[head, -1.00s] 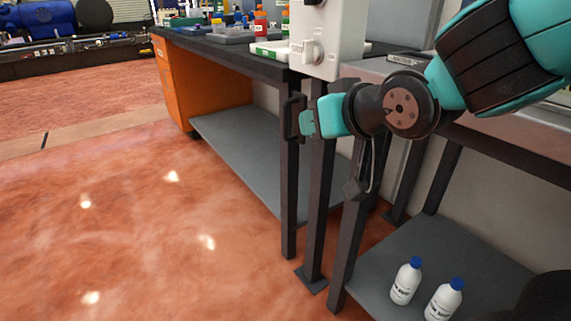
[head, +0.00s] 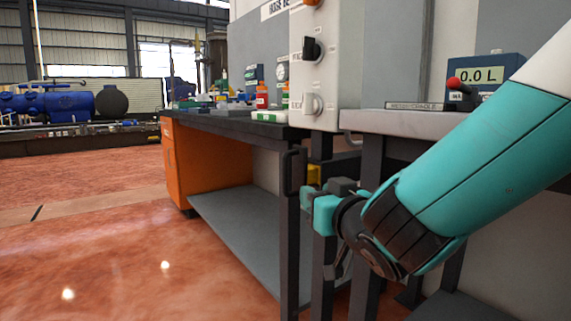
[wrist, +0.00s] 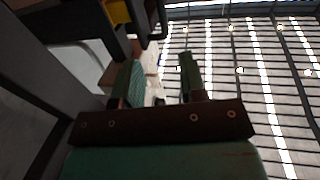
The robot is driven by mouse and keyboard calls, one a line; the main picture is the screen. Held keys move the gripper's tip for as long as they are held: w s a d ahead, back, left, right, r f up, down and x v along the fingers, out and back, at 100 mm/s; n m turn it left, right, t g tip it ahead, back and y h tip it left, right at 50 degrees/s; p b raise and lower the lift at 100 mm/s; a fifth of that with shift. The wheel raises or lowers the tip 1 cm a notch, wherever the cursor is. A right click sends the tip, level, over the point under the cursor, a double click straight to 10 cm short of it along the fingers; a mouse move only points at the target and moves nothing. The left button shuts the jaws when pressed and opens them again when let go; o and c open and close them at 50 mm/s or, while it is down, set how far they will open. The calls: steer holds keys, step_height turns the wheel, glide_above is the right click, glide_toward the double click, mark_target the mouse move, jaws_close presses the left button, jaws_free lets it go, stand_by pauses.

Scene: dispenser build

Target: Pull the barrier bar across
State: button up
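A dark bracket-shaped handle (head: 291,172), which seems to belong to the barrier bar, stands upright by the bench's front leg. A yellow piece (head: 314,174) and a dark horizontal bar part (head: 345,166) show right of it. In the wrist view the handle (wrist: 160,22) is at the top, beyond my fingertips, with the yellow piece (wrist: 118,11) to its left. My gripper (head: 312,203) is just below and right of the handle in the head view. In the wrist view its two teal fingers (wrist: 160,72) are apart with nothing seen between them. Contact with the handle is not visible.
The black-topped bench (head: 215,122) with an orange side (head: 215,155) is at left, with bottles on it. A white control panel (head: 312,75) rises above the gap. A grey counter (head: 400,121) is at right. Dark table legs (head: 288,240) stand close to my gripper. Floor at left is clear.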

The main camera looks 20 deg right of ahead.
mark_target(286, 176)
steer(key=w+p, duration=0.3)
steer(key=w, duration=0.1)
steer(key=w+a+p, duration=0.1)
steer(key=w+p, duration=0.3)
steer(key=w, duration=0.1)
steer(key=w+p, duration=0.3)
steer(key=w, duration=0.1)
steer(key=shift+w+a, duration=0.2)
steer(key=shift+a, duration=0.1)
steer(key=shift+w+a+p, duration=0.15)
steer(key=shift+w+p, duration=0.15)
steer(key=shift+w, duration=0.45)
steer(key=shift+c, duration=0.4)
jaws_close()
